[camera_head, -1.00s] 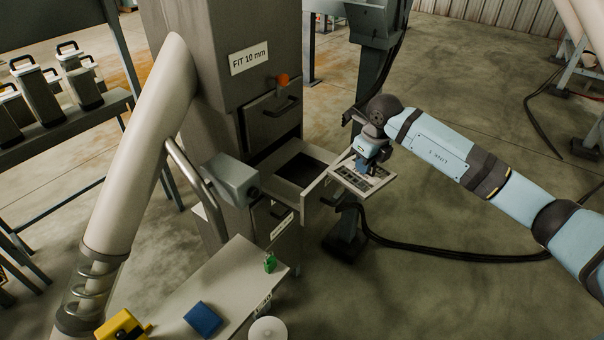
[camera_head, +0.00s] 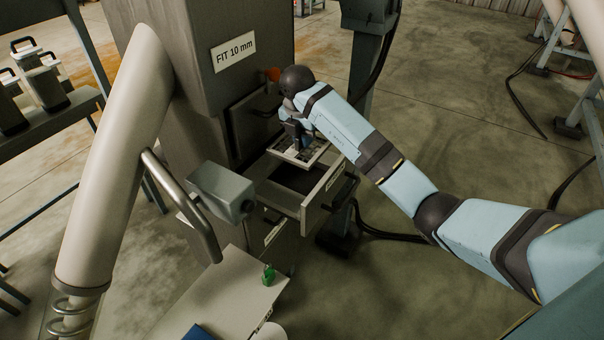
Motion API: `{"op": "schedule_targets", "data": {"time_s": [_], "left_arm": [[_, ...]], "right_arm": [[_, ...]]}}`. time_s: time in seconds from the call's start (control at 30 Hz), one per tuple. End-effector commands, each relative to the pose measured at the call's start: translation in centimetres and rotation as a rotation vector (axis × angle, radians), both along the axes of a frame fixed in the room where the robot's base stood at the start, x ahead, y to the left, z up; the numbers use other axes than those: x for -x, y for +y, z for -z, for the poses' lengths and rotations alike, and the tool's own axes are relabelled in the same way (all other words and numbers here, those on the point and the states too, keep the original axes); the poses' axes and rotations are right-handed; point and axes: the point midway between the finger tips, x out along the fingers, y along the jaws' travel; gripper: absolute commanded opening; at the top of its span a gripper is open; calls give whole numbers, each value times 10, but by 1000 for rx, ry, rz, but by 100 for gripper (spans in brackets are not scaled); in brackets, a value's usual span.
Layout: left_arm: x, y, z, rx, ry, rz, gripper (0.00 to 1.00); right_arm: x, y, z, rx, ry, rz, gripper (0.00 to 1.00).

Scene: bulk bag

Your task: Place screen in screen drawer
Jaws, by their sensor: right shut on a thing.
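I cannot tell whether the screen touches the drawer walls. My left gripper is not in view.
The grey cabinet (camera_head: 215,25) with a "FIT 10 mm" label stands behind the drawer. A grey box (camera_head: 222,190) on a bent pipe stands left of the drawer. A small table (camera_head: 225,290) with a green item (camera_head: 268,273) is below. A thick pale pipe (camera_head: 115,160) rises at left.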

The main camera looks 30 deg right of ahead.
Motion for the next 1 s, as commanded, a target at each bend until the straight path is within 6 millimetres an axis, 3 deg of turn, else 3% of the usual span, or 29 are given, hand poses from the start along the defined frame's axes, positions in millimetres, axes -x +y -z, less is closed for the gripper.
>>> {"op": "schedule_targets", "data": {"time_s": [0.13, 0.3, 0.53, 0.73, 1.0], "left_arm": [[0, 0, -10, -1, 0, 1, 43], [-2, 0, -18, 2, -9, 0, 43], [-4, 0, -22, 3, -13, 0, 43], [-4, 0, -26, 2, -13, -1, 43], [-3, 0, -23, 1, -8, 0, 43]], "right_arm": [[1, 0, 36, 0, 4, -1, 0], [0, -1, 66, 1, 0, -1, 0], [0, -1, 84, 1, 0, -1, 0], [0, -1, 111, 1, 0, -2, 0], [0, -1, 114, 3, -3, -2, 0]]}}
